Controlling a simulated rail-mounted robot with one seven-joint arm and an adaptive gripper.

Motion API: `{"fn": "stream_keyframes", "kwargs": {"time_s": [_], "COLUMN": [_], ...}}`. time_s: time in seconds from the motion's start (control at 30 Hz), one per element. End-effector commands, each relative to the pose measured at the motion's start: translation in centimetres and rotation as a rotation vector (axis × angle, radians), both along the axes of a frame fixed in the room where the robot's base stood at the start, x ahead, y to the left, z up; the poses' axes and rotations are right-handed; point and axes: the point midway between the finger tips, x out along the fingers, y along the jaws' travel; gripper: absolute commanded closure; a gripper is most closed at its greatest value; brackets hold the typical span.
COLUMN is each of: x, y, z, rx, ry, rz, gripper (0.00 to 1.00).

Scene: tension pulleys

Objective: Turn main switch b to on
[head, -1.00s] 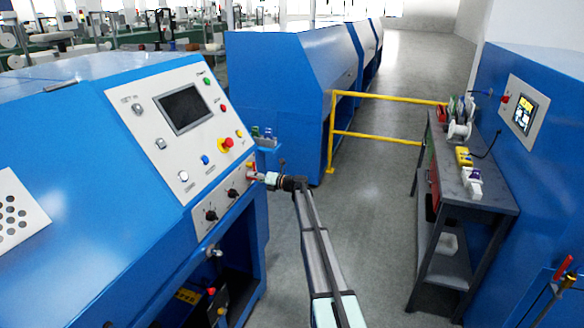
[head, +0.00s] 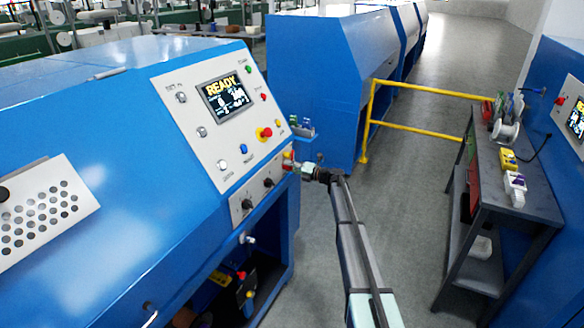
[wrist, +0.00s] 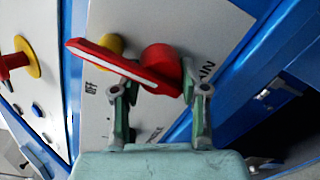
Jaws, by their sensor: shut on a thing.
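The main switch, a red handle on a yellow base, is at the lower right edge of the near blue machine's panel in the head view (head: 288,158). In the wrist view its red handle (wrist: 125,66) slants across the panel, with part of the yellow base (wrist: 112,43) behind it. "OFF" is printed left of the handle, and part of "MAIN" shows right. My gripper (wrist: 158,86) is shut on the red handle, a finger on either side. In the head view my gripper (head: 300,169) reaches the switch from the right. The machine's screen (head: 226,94) is lit and reads "READY".
A red emergency button (head: 265,133) and black knobs (head: 268,182) are close by on the panel. A yellow rail (head: 415,131) stands behind my arm. A dark bench (head: 487,195) with spools and small yellow and white devices is at right. The floor between is clear.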

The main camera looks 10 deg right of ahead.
Motion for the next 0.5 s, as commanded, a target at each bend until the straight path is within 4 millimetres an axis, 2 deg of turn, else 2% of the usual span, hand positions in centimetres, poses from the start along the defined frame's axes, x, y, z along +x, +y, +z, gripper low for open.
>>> {"fn": "stream_keyframes", "kwargs": {"time_s": [0.03,0.1,0.5], "x": [0.24,0.22,0.01], "y": [0.03,0.02,-0.06], "z": [0.28,0.25,0.16], "rx": [0.003,0.003,0.001], "ry": [-0.002,-0.002,-0.002], "rz": [-0.003,-0.003,-0.001], "gripper": [0.49,0.31,0.31]}}
